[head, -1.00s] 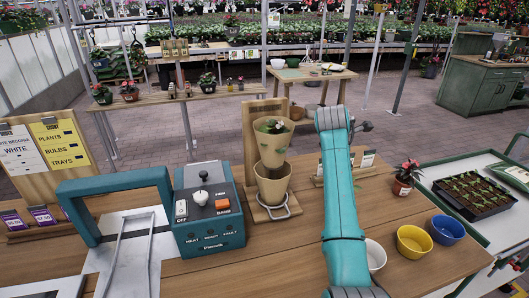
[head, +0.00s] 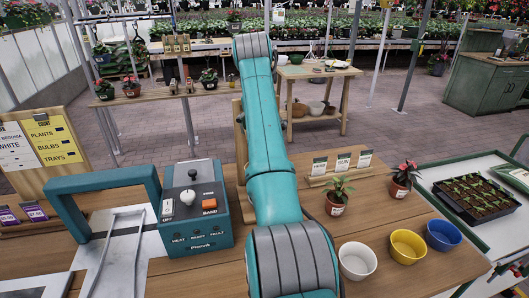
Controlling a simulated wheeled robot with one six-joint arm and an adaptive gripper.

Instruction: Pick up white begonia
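I cannot pick out a plant with clear white flowers. A small potted plant with green and pinkish leaves (head: 338,194) stands upright on the wooden bench, in a terracotta pot with a white label. A red-flowered plant (head: 405,179) stands right of it in a similar pot. My teal arm reaches up through the middle of the head view. My gripper is hidden behind the arm, so its state and any contact do not show.
White (head: 357,262), yellow (head: 408,246) and blue (head: 444,234) bowls line the bench's right front. A teal control box (head: 195,210) stands left of my arm. A seed packet rack (head: 338,172) is behind the plants. A seedling tray (head: 480,200) lies at right.

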